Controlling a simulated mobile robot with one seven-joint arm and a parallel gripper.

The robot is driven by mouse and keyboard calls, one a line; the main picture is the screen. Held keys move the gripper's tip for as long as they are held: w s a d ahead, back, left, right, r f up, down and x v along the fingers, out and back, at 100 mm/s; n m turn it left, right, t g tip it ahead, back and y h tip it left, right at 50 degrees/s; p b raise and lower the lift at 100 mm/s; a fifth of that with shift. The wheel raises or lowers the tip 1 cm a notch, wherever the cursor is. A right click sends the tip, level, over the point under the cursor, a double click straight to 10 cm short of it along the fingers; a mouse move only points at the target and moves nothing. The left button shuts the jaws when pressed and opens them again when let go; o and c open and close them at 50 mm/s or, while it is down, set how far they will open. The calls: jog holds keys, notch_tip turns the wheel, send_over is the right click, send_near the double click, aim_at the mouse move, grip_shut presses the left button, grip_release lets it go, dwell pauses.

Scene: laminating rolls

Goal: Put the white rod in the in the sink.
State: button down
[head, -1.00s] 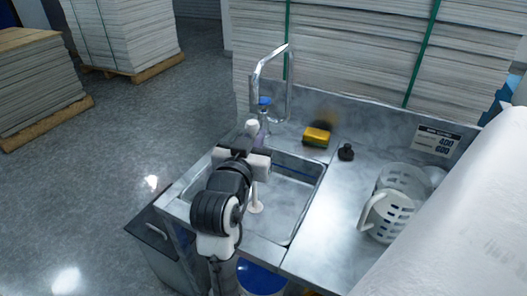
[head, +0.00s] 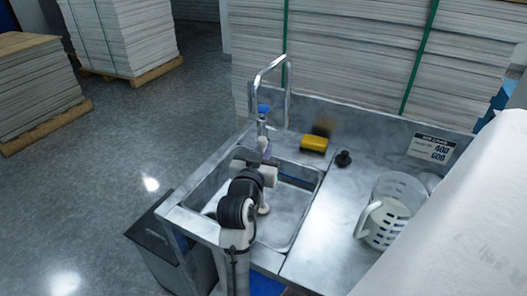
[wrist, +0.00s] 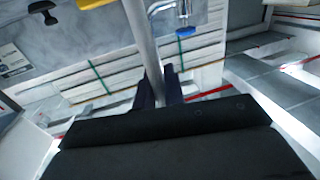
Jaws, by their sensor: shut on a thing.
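The white rod (wrist: 143,35) is a slim, pale, round bar between my gripper's dark fingers (wrist: 158,88) in the wrist view. My gripper (head: 264,170) is shut on it, over the metal sink (head: 291,212) in the head view. The rod's lower end (head: 264,208) shows below the gripper, within the sink's outline. My arm and hand hide much of the rod's middle. I cannot tell whether its lower end touches the sink floor.
A tall metal faucet (head: 287,90) stands behind the sink. A yellow sponge (head: 314,144) and a small black knob-like object (head: 343,159) lie on the counter. The counter's front middle (head: 325,245) is clear.

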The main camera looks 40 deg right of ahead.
jog(key=shift+f, duration=0.65)
jog(key=shift+f, duration=0.15)
jog(key=c, duration=1.5)
grip_release()
jog(key=shift+r+b+v, duration=0.15)
jog(key=shift+b+v, duration=0.1)
jog(key=shift+v, duration=2.8)
jog(key=shift+r+b+v, duration=0.1)
jog(key=shift+b+v, duration=0.1)
jog(key=shift+v, duration=2.85)
